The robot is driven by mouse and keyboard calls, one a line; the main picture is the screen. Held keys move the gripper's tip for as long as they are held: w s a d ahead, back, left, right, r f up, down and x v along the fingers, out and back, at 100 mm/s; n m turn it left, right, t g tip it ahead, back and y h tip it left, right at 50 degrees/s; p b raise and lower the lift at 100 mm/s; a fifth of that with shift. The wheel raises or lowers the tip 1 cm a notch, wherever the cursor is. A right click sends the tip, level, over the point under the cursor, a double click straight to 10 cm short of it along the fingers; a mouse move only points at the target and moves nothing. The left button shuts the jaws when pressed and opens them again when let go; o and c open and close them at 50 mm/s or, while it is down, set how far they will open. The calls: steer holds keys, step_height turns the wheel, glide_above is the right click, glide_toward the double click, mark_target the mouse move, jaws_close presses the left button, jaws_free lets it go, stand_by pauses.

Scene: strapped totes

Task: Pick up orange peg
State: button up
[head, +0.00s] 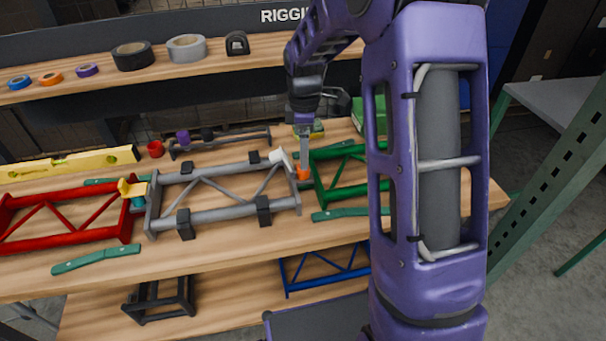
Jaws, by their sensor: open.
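The orange peg (303,174) is a small orange piece on the middle wooden shelf, between the grey truss frame (225,213) and the green truss frame (338,180). My gripper (304,162) points down at it, with its fingertips at or just above the peg's top. The jaws are open. Whether the fingers are around the peg or only above it, I cannot tell at this size. The fingers hide part of the peg.
A white piece (280,157) sits close left of my gripper on the grey frame's corner. Tape rolls (187,47) stand on the upper shelf. A green post (555,185) rises at right.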

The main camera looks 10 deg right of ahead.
mark_target(303, 175)
step_height(303, 175, down, 6)
steer(key=shift+w+a+r+b, duration=0.1)
steer(key=shift+b, duration=0.3)
jaws_close()
stand_by(0.3)
